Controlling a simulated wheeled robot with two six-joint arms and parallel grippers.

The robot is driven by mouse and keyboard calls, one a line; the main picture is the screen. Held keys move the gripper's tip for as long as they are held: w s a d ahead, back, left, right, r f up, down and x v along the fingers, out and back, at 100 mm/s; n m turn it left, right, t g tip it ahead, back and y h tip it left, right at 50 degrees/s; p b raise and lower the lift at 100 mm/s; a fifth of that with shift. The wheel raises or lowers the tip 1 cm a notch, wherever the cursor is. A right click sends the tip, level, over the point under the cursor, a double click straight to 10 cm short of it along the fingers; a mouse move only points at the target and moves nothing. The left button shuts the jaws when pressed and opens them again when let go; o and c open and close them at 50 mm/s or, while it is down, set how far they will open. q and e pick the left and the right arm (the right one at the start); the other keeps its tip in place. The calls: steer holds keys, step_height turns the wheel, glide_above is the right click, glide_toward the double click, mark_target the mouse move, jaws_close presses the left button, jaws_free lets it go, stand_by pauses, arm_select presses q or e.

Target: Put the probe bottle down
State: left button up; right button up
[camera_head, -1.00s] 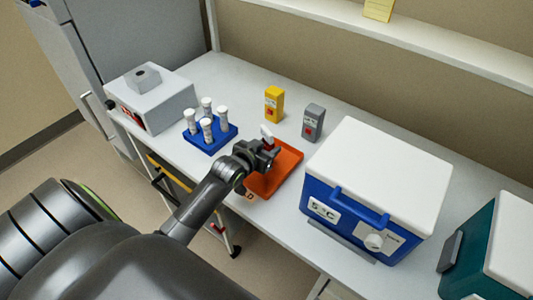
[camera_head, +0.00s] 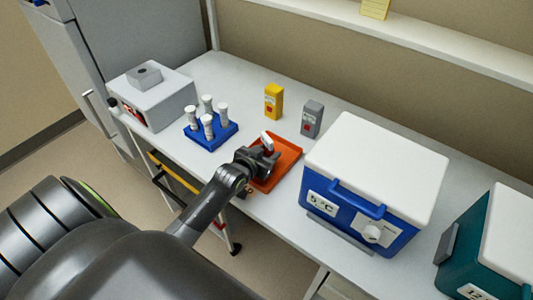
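The probe bottle (camera_head: 267,139), small with a white cap and a bit of red below it, stands up out of my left gripper (camera_head: 267,151), slightly tilted. The gripper looks shut on its lower part, which the fingers hide. Both are over the orange tray (camera_head: 287,161), near its left side. I cannot tell whether the bottle's base touches the tray. My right gripper is out of view.
A blue rack (camera_head: 221,139) with several white-capped tubes stands left of the tray. A yellow box (camera_head: 274,101) and a grey box (camera_head: 312,119) stand behind. A blue cooler with a white lid (camera_head: 381,165) is close on the right.

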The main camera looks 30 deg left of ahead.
arm_select(q)
steer(key=shift+s+f, duration=0.3)
steer(key=shift+f, duration=0.4)
steer(key=o, duration=1)
steer(key=shift+f, duration=0.15)
steer(key=shift+c, duration=0.2)
steer(key=shift+o, duration=0.2)
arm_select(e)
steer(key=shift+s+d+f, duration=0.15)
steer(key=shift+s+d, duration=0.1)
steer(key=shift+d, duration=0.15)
arm_select(q)
steer(key=shift+r, duration=0.45)
steer(key=shift+s+r, duration=0.1)
steer(key=shift+s, duration=0.3)
steer(key=v, duration=0.5)
steer(key=r+v, duration=0.1)
steer(key=v, duration=0.5)
steer(key=shift+w+r, duration=0.1)
steer(key=shift+w, duration=0.2)
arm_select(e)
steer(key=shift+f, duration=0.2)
